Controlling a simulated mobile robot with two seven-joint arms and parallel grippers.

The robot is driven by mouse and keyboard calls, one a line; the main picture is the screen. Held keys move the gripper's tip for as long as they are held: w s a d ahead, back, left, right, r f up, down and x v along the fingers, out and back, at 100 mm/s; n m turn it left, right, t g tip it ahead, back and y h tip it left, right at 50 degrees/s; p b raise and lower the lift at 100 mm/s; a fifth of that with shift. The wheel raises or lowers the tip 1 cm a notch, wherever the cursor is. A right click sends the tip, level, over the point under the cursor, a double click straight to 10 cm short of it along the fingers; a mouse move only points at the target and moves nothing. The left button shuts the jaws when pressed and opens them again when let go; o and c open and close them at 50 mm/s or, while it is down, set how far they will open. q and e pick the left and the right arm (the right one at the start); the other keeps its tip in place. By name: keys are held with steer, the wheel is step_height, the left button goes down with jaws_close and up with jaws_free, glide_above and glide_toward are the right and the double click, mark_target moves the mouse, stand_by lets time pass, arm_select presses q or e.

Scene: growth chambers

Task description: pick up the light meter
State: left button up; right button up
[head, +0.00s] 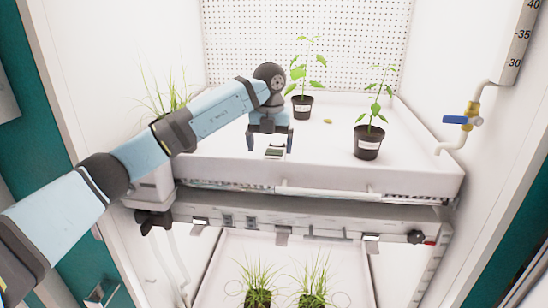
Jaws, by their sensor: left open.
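The light meter (275,152) looks like a small pale device with a dark greenish face. It lies on the white upper tray near its front edge. My left gripper (270,143) points down over it, with one finger on each side in the picture. The fingers are apart, and I cannot tell whether they touch the meter. The gripper hides part of the area behind the meter. My right gripper is not in view.
Potted seedlings stand on the upper tray (220,172), one behind (302,106) and one to the right (367,143). Grassy leaves (165,95) rise behind my arm. A blue-handled tap (462,120) is on the right wall. Grass pots (313,299) stand on the lower shelf.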

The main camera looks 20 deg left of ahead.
mark_target(272, 156)
arm_select(q)
steer(key=f, duration=0.4)
steer(key=shift+w+d+p, duration=0.15)
steer(key=shift+w+p, duration=0.25)
steer(key=shift+f, duration=0.45)
steer(key=c, duration=1.2)
steer(key=shift+r, duration=0.1)
